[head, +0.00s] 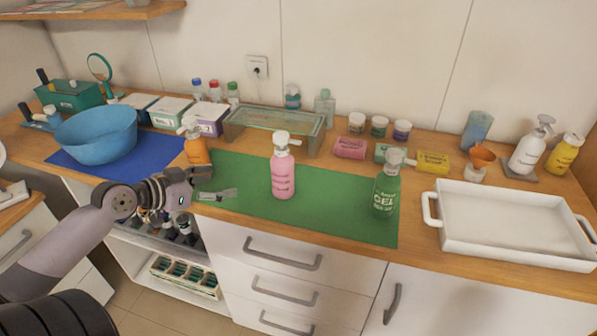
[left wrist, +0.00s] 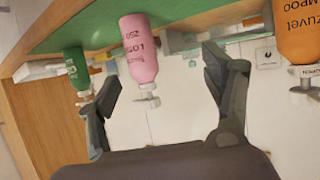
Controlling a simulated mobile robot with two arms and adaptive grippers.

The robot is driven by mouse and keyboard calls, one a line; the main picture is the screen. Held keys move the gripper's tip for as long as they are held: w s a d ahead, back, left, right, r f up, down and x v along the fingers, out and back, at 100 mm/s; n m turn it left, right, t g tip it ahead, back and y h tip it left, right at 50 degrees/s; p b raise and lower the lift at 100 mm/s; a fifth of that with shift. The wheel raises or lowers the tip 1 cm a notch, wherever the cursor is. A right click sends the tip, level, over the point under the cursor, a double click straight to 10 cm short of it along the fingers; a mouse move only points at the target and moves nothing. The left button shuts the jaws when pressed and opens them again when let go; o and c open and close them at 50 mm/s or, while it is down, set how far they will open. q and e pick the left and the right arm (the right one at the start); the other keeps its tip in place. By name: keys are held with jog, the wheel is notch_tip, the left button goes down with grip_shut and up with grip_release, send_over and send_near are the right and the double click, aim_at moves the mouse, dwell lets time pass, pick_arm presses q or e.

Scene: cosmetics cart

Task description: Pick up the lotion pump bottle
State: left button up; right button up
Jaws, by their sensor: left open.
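The pink lotion pump bottle (head: 283,175) stands upright on the green mat (head: 335,222), its white pump on top. My left gripper (head: 222,184) is open and empty, left of the bottle and apart from it, near the mat's front left edge. In the left wrist view, which looks upside down, the lotion bottle (left wrist: 138,48) shows beyond the gap between the open fingers of the left gripper (left wrist: 163,80). My right gripper is not in view.
An orange shampoo bottle (head: 196,152) stands close behind my left gripper. A green gel bottle (head: 385,192) stands right of the lotion on the mat. A glass-topped case (head: 273,125) is behind. A white tray (head: 508,226) lies right. Mat between gripper and lotion is clear.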

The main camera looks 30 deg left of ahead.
aim_at(273, 168)
pick_arm(q)
jog(key=w+d+r+m+h, duration=0.1)
jog(key=d+r, duration=0.2)
jog(key=d, duration=0.1)
jog(key=p+x, duration=0.1)
jog(key=x, duration=1)
jog(key=shift+w+d+r+p, duration=0.1)
jog(key=shift+w+r+p, duration=0.05)
jog(key=shift+w+p, duration=0.5)
jog(key=shift+w, duration=0.05)
jog(key=shift+p+x, duration=0.65)
jog(key=shift+x, duration=1.65)
jog(key=shift+s, duration=0.15)
jog(key=shift+c, duration=0.4)
jog(key=c, duration=1.3)
jog(key=shift+c, duration=0.6)
